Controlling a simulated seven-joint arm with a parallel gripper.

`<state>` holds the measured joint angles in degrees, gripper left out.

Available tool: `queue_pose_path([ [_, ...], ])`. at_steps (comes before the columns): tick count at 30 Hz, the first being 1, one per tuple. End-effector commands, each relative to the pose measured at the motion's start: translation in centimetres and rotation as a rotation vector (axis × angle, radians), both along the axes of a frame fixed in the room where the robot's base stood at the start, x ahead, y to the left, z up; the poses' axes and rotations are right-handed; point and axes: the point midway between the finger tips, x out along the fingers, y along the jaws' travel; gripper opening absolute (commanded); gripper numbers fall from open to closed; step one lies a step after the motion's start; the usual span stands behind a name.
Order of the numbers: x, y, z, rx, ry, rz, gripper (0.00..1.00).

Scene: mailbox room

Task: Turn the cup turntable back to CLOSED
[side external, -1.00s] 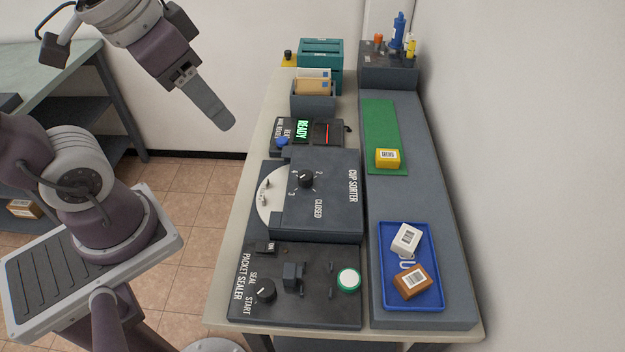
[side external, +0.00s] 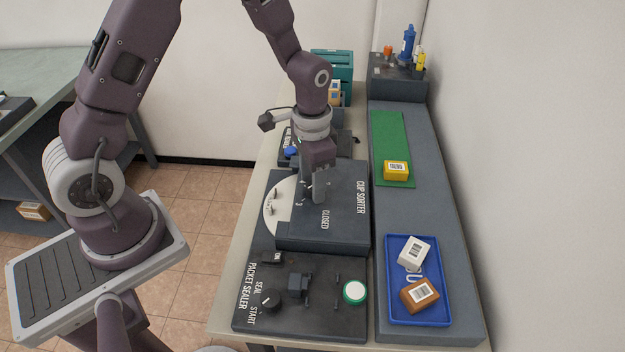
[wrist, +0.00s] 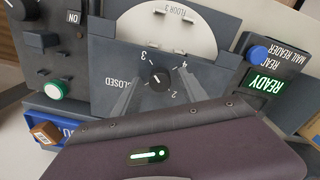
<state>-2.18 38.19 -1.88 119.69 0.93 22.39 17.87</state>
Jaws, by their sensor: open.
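The dark cup sorter box (side external: 345,222) carries a black knob (wrist: 160,79) with marks 2, 3, 4 and CLOSED around it. The knob's white line seems to point towards 3 in the wrist view, but it is small. The pale turntable disc (wrist: 182,22) sticks out from under the box, and its exposed part reads FLOOR 3. My gripper (side external: 319,198) points down over the box and hides the knob in the side view. In the wrist view its open fingers stand on either side of the knob; I cannot tell whether they touch it.
The packet sealer (side external: 320,315) stands in front of the sorter, with a green-ringed white button (side external: 355,292). The mail reader with a lit READY screen (wrist: 265,82) stands behind. A blue tray (side external: 436,317) holds a white and a brown packet. A yellow packet (side external: 396,170) lies on the green mat (side external: 388,130).

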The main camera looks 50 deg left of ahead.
Motion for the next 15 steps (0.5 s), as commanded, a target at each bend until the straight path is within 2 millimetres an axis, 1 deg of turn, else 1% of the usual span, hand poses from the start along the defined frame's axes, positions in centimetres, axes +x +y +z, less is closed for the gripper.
queue_pose_path([
  [7, 0.00, 0.00, -0.21, 0.000, -0.001, 0.000, 0.50],
  [8, 0.00, 0.00, -0.21, 0.000, -0.001, 0.000, 0.46],
  [9, 0.00, 0.00, -0.20, 0.000, -0.001, 0.000, 0.39],
  [11, 0.00, 0.00, -0.20, 0.000, -0.001, 0.001, 0.27],
  [12, 0.00, 0.00, -0.19, 0.000, -0.001, 0.001, 0.19],
  [15, 0.00, 0.00, -0.18, 0.000, -0.001, 0.001, 0.00],
])
